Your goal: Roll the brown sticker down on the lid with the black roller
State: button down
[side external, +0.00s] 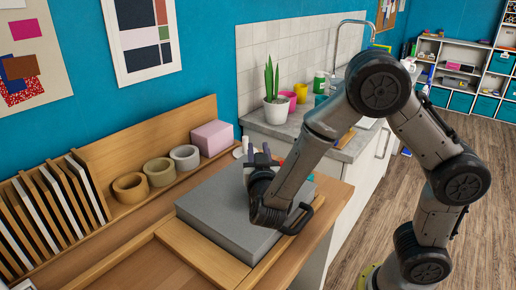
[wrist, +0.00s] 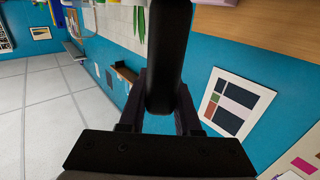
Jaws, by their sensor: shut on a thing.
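My gripper (side external: 262,158) is above the far right part of a flat grey slab (side external: 212,213) on the wooden bench. In the wrist view my gripper (wrist: 160,112) is shut on a thick black handle (wrist: 169,50), which I take for the black roller. The handle runs up out of the top of the picture, so its roller end is not seen there. In the side view my wrist mostly hides the roller. I cannot make out the brown sticker in either view. I cannot tell whether the grey slab is the lid.
Several tape rolls (side external: 160,171) and a pink block (side external: 212,137) stand on a wooden ledge behind the slab. Upright panels (side external: 45,215) fill a rack at left. A potted plant (side external: 276,108) stands on the counter behind. The slab's near left part is clear.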

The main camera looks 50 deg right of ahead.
jog(key=shift+r, duration=0.1)
notch_tip(320, 180, up, 8)
dwell(1.2)
jog(key=shift+d, duration=0.1)
jog(key=w+d+r+n+t+y, duration=0.1)
jog(key=d+r+n+t+y, duration=0.15)
jog(key=d, duration=0.25)
jog(key=w+a+f+n+t+y, duration=0.1)
jog(key=a+f+n+t+y, duration=0.2)
jog(key=a+f+n+y, duration=0.2)
jog(key=a+n+y, duration=0.2)
jog(key=a+y, duration=0.2)
jog(key=y, duration=0.2)
jog(key=shift+w+a+f, duration=0.15)
jog(key=shift+a, duration=0.1)
jog(key=shift+t, duration=0.25)
